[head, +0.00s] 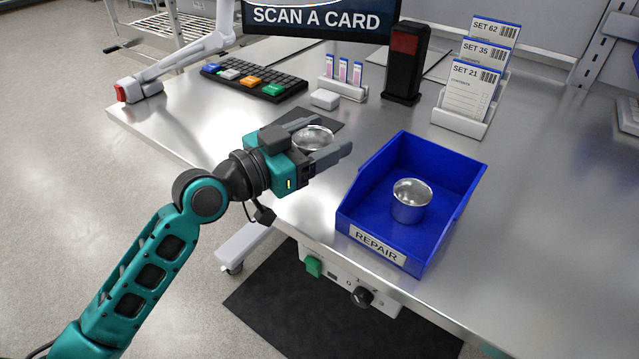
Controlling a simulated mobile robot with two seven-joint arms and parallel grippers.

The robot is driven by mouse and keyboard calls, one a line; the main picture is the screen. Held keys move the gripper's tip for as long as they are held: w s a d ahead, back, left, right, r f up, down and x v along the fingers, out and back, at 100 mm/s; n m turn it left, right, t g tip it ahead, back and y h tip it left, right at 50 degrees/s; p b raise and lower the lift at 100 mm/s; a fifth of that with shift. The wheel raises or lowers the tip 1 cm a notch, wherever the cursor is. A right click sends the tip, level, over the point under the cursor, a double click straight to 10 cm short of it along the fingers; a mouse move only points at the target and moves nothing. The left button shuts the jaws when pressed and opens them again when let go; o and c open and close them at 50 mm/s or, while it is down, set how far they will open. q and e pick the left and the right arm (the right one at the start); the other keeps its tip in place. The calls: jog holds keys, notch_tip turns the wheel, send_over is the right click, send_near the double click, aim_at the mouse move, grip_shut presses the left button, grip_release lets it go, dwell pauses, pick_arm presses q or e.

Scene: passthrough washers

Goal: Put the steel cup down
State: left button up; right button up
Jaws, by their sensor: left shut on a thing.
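A steel cup (313,137) sits between the fingers of my left gripper (326,142). The gripper is shut on it, above the table near the dark mat. I cannot tell whether the cup touches the mat. The lower part of this cup is hidden by the gripper. A second steel cup (411,202) stands upright inside the blue REPAIR bin (449,232), to the right of my left gripper. My right gripper is not in view.
The steel table (540,230) is clear right of the bin. A keyboard (254,82), a small white block (324,99), a rack of vials (345,83), a black and red tower (404,62) and a card holder (462,118) stand at the back. The dark mat (322,115) lies behind the gripper.

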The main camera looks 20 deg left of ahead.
aim_at(320, 196)
pick_arm(q)
notch_tip(320, 196, down, 4)
jog(key=shift+r+b, duration=0.1)
jog(key=shift+b, duration=0.3)
notch_tip(320, 196, down, 4)
jog(key=shift+b, duration=0.8)
jog(key=shift+f+b, duration=0.25)
jog(key=shift+b, duration=0.05)
jog(key=o, duration=1.2)
jog(key=shift+r, duration=0.1)
jog(key=shift+c, duration=0.2)
jog(key=shift+p, duration=0.3)
